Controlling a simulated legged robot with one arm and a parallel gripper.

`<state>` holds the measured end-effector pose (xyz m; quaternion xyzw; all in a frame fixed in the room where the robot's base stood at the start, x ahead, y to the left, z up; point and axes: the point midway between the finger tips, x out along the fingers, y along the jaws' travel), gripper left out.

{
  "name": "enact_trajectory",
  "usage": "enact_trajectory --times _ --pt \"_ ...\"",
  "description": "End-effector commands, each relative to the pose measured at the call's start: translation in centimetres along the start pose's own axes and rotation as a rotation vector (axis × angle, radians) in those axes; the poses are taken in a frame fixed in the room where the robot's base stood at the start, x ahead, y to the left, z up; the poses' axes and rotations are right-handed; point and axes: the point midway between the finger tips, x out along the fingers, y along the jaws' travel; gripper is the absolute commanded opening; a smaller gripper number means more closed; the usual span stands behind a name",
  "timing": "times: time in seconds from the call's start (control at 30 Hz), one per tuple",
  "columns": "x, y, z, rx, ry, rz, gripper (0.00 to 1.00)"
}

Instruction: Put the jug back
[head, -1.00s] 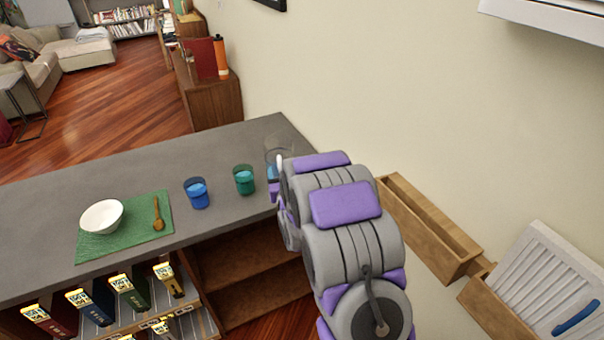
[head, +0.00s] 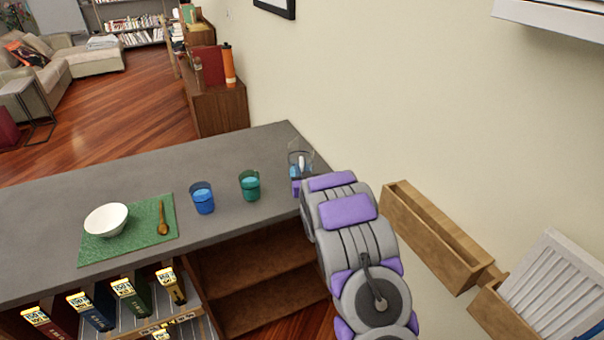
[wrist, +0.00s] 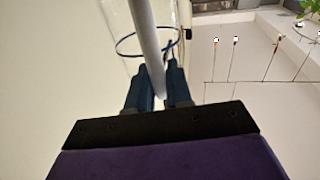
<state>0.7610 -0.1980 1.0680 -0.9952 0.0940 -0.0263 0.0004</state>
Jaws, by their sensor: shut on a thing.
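The clear jug (head: 301,153) is see-through and sits at the far right end of the grey counter, close to the wall. In the wrist view its clear body (wrist: 172,18) and pale handle (wrist: 146,38) rise between my fingers. My gripper (wrist: 160,88) is shut on the handle. In the head view, my arm hides most of the gripper and the jug's lower part. I cannot tell whether the jug touches the counter.
A blue cup (head: 202,198) and a green cup (head: 250,186) stand left of the jug on the counter (head: 140,180). A white bowl (head: 106,219) and wooden spoon (head: 162,217) lie on a green mat (head: 130,245). A wooden wall box (head: 432,238) is right of my arm.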

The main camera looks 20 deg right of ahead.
Motion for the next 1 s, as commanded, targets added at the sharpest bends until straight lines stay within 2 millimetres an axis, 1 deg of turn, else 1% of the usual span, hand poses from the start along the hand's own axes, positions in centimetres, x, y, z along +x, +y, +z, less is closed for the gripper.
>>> enact_trajectory --times 0.03,0.1,0.3,0.53,0.6,0.73,0.8,0.97,1.0 --pt "0.8 0.2 0.1 0.0 0.003 0.001 0.0" --pt "1.8 0.5 0.2 0.0 0.004 0.001 0.0" --pt "3.4 0.9 0.5 0.002 0.001 0.001 0.0" --pt "4.2 1.1 0.7 0.001 0.001 0.001 0.0" --pt "4.1 1.1 1.9 0.001 -0.002 0.001 0.0" --pt "4.0 1.1 3.9 0.001 -0.003 0.001 0.0" --pt "3.9 1.0 4.3 0.001 -0.002 0.0 0.0" --pt "3.9 1.0 4.1 0.001 -0.001 0.0 0.0" --pt "3.9 1.0 4.2 0.001 -0.002 0.0 0.21"
